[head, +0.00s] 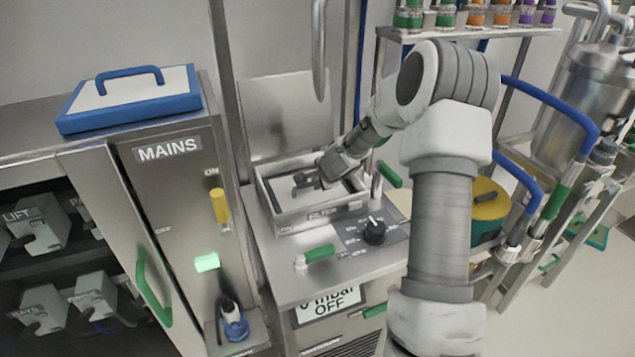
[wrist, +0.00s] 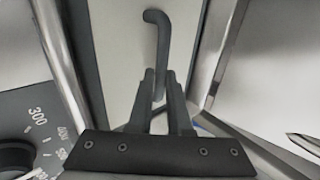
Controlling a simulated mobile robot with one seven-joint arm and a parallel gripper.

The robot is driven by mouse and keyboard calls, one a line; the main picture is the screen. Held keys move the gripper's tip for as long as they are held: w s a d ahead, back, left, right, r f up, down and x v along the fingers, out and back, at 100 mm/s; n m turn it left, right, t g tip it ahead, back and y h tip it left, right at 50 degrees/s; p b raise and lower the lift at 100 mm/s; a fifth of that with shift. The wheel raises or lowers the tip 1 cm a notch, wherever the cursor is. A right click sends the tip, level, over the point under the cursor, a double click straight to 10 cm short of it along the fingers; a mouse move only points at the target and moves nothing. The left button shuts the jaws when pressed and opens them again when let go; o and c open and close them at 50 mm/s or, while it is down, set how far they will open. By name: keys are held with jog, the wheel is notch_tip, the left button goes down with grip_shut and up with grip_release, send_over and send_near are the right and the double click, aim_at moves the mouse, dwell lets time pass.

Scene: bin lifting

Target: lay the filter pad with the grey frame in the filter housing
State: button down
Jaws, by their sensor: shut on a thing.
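The filter pad with the grey frame shows a white face (head: 283,189) and a dark grey handle in the head view. It lies inside the outline of the filter housing (head: 318,216), an open square metal box on the steel bench. In the wrist view the pad (wrist: 118,40) is between the metal housing walls, with its bent handle (wrist: 157,35) above it. My gripper (head: 308,181) is shut on this handle; the fingers (wrist: 160,82) also show in the wrist view. I cannot tell whether the pad rests on the housing floor. My gripper hides part of the pad.
A blue-framed pad (head: 133,98) lies on the cabinet at left. A raised lid panel (head: 285,115) stands behind the housing. A dark knob (head: 373,231) and green-handled levers (head: 319,253) are at the front. A vertical metal tube (head: 319,50) hangs above.

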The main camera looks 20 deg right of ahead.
dwell(0.3)
jog(key=c, duration=0.8)
grip_release()
jog(key=shift+f, duration=0.1)
jog(key=shift+o, duration=0.2)
jog(key=shift+s, duration=0.1)
jog(key=v, duration=1.7)
jog(key=shift+p, duration=0.45)
jog(key=shift+s+a, duration=0.1)
